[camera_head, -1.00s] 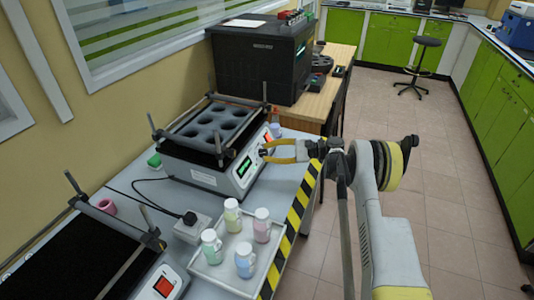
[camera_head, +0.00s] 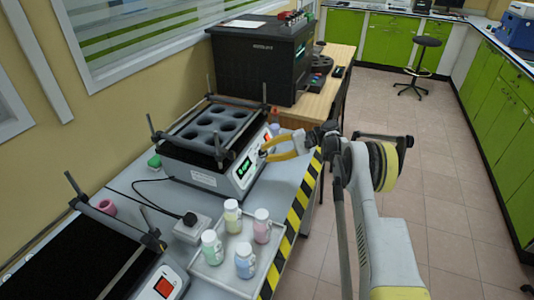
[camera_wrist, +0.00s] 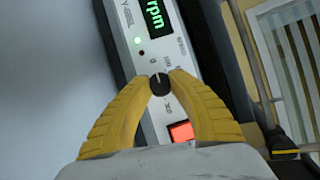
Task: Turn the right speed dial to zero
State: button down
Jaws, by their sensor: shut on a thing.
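The shaker (camera_head: 205,178) with a perforated top platform stands on the bench. Its front panel carries a lit green display (camera_head: 244,168), whose number is too small to read. The wrist view shows the small dark round speed dial (camera_wrist: 160,84) on this panel, with a pale pointer line toward the top of the picture. My gripper (camera_head: 263,154) has its yellow fingertips closed on either side of the dial, and the wrist view shows my gripper (camera_wrist: 160,90) touching it. The dial is hidden by the fingers in the head view.
A red lit switch (camera_wrist: 181,131) sits beside the dial. A second shaker (camera_head: 130,262) with a red switch is at the lower left. A tray (camera_head: 208,268) with several capped bottles is on the bench near the striped edge (camera_head: 300,215). The floor at right is clear.

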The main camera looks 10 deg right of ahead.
dwell(0.3)
jog(key=c, duration=1.2)
grip_release()
jog(key=shift+a, duration=0.15)
jog(key=shift+o, duration=0.2)
jog(key=v, duration=1.2)
jog(key=shift+f, duration=0.1)
